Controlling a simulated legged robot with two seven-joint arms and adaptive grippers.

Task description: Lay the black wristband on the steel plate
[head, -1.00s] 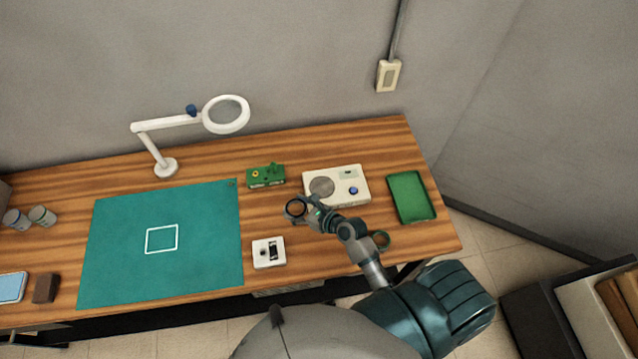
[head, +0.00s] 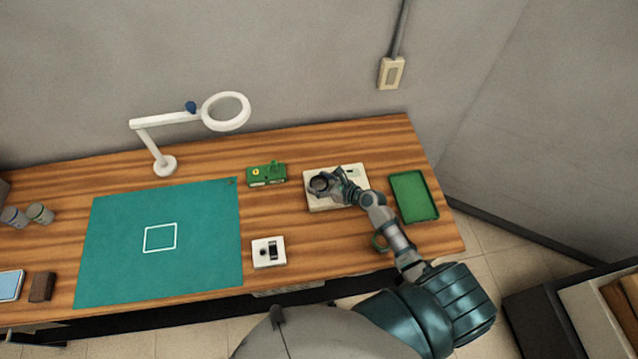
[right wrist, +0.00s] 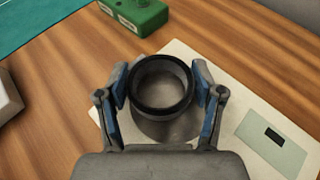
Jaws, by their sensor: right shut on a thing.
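The black wristband (right wrist: 160,86) is a dark ring held between the two blue-padded fingers of my right gripper (right wrist: 163,95) in the right wrist view. In the head view, my right gripper (head: 326,185) holds the wristband (head: 319,184) over the left part of the white device. The round steel plate (right wrist: 165,130) lies below the ring in the wrist view and is partly hidden by it and by the gripper. I cannot tell whether the ring touches the plate. My left gripper is not in view.
The white device (head: 326,203) carries the plate. A green box (head: 266,176) stands to its left and a green tray (head: 413,197) to its right. A teal mat (head: 200,260) and magnifier lamp (head: 165,166) are farther left.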

